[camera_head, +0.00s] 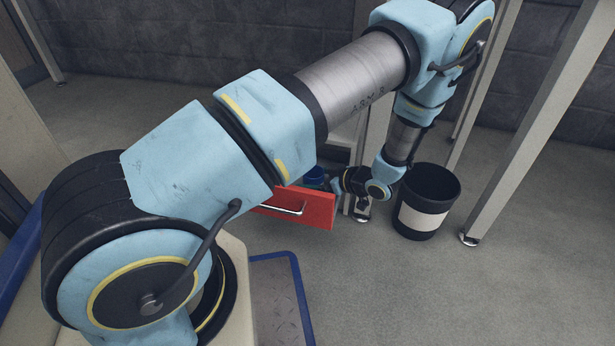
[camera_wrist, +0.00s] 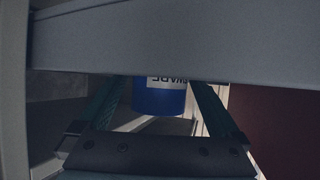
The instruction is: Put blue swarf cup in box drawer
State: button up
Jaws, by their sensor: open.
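The blue swarf cup (camera_wrist: 160,98), with a white label, shows between the two fingers of my gripper (camera_wrist: 158,88) in the wrist view. A grey beam hides its top. The fingers are open, one on each side of the cup; I cannot tell whether they touch it. In the head view a small piece of the blue cup (camera_head: 315,175) shows behind the pulled-out red drawer (camera_head: 320,212), close to my gripper (camera_head: 337,188). My arm hides much of the drawer. I cannot tell whether the cup stands inside the drawer.
A grey beam (camera_wrist: 180,40) crosses close in front of the wrist camera. A dark red panel (camera_wrist: 280,130) is at its right. In the head view a black bin (camera_head: 428,190) with a pale band stands right of my gripper, near pale frame legs (camera_head: 540,120).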

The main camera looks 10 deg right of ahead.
jog(key=p+v, duration=0.2)
jog(key=v, duration=0.7)
jog(key=shift+s+p, duration=0.1)
jog(key=shift+p, duration=0.25)
jog(key=shift+r, duration=0.1)
